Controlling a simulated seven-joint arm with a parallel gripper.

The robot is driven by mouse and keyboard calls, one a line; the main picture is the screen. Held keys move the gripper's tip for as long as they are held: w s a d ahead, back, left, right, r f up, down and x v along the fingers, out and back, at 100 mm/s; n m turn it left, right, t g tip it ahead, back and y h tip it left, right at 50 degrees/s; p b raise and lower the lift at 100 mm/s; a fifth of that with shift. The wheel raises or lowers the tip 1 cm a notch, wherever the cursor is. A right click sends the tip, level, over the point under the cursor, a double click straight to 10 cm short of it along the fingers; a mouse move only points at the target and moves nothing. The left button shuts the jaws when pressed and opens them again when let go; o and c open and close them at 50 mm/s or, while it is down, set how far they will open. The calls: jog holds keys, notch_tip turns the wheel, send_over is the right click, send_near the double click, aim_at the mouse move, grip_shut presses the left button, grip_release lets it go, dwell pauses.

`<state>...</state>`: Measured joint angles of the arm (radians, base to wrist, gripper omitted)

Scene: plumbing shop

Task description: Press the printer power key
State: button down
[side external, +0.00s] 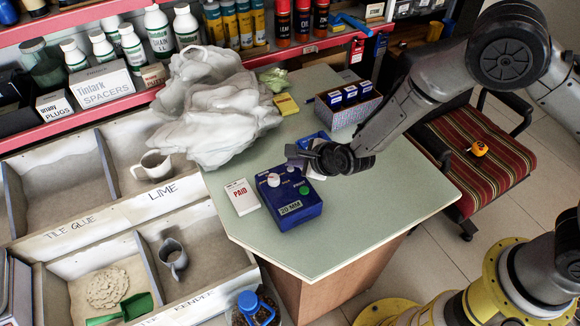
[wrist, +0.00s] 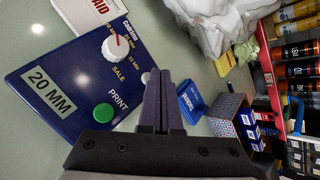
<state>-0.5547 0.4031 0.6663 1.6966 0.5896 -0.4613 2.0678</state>
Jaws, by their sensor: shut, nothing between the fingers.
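The printer, a dark blue box (side external: 290,209) labelled 20 MM, lies on the pale green table. In the wrist view the printer (wrist: 62,62) shows a white dial (wrist: 115,47) with a red pointer and a green button (wrist: 103,112) beside the word PRINT. A small pale round part (wrist: 146,78), possibly a key, is partly hidden behind my fingers; I cannot read a power marking. My gripper (wrist: 160,74) is shut and empty, its fingertips over the printer's edge. In the side view my gripper (side external: 293,153) is at the printer's far edge; contact cannot be told.
A crumpled grey-white bag (side external: 212,105) covers the table's far left. The table's front (side external: 375,215) is clear.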

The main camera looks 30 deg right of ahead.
aim_at(294, 172)
jog(key=shift+r, duration=0.15)
notch_tip(294, 172, up, 6)
dwell(0.8)
